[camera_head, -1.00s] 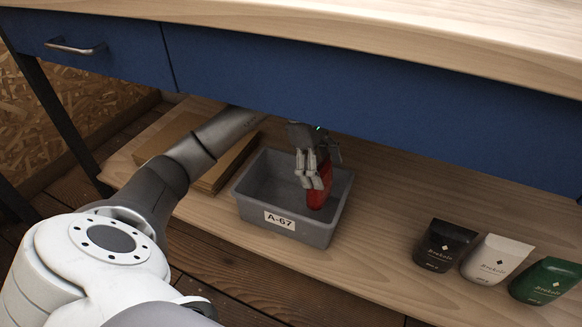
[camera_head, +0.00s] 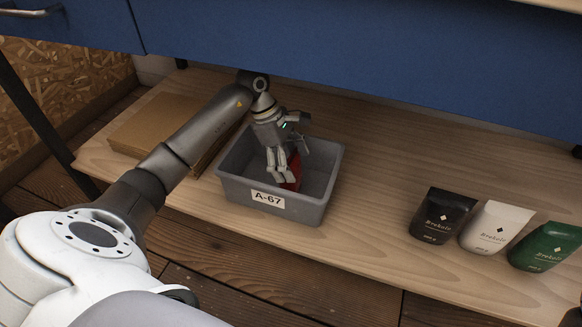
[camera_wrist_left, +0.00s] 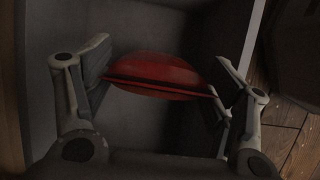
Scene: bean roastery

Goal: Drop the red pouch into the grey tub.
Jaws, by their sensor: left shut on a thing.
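The grey tub (camera_head: 318,190) with the label A-67 stands on the lower wooden shelf in the head view. My left gripper (camera_head: 281,178) reaches down inside the tub's rim, a little left of its middle. It is shut on the red pouch (camera_head: 293,172), which is partly hidden behind the fingers. In the left wrist view the red pouch (camera_wrist_left: 158,75) spans between the two fingers of the left gripper (camera_wrist_left: 155,85), with the grey tub's inner wall (camera_wrist_left: 135,27) around it. I cannot tell whether the pouch touches the tub's floor.
A black pouch (camera_head: 441,216), a white pouch (camera_head: 495,228) and a green pouch (camera_head: 544,247) stand on the shelf to the right. Flat brown cardboard (camera_head: 160,125) lies left of the tub. The blue drawer front (camera_head: 330,55) overhangs the shelf. Bare shelf lies between tub and pouches.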

